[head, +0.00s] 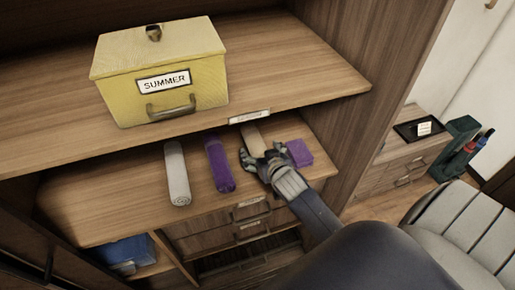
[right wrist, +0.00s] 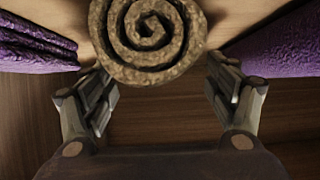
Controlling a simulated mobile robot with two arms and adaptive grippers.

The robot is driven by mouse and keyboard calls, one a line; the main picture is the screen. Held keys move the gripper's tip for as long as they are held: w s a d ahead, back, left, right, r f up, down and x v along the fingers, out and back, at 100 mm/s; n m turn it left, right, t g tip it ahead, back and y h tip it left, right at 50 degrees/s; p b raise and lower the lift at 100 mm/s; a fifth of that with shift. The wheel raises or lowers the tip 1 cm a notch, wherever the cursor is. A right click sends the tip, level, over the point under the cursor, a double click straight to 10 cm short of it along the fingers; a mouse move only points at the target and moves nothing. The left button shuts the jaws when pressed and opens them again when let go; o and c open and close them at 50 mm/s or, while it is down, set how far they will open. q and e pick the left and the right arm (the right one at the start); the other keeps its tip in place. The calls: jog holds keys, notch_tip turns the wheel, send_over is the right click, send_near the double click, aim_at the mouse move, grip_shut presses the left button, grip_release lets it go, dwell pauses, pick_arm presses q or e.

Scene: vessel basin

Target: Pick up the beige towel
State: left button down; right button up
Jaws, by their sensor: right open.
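The beige towel (head: 253,138) lies rolled on the lower shelf in the head view, between a purple rolled towel and a purple folded cloth. In the right wrist view the beige towel (right wrist: 150,35) shows its spiral end at the top middle. My right gripper (head: 262,158) is at the front end of the towel. In the right wrist view its open fingers (right wrist: 162,95) stand on either side of the towel's end, with a gap to each side. Part of the towel is hidden behind the gripper in the head view. My left gripper is not in view.
A grey-white rolled towel (head: 177,173) and a purple rolled towel (head: 219,163) lie to the left. The purple folded cloth (head: 299,153) is close on the right. The upper shelf (head: 290,75) overhangs, bearing a yellow SUMMER box (head: 160,70). Drawers (head: 235,225) are below.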

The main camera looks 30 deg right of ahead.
aim_at(253, 138)
jog(key=shift+x, duration=1.4)
jog(key=shift+s, duration=0.1)
jog(key=c, duration=1.2)
jog(key=shift+r, duration=0.15)
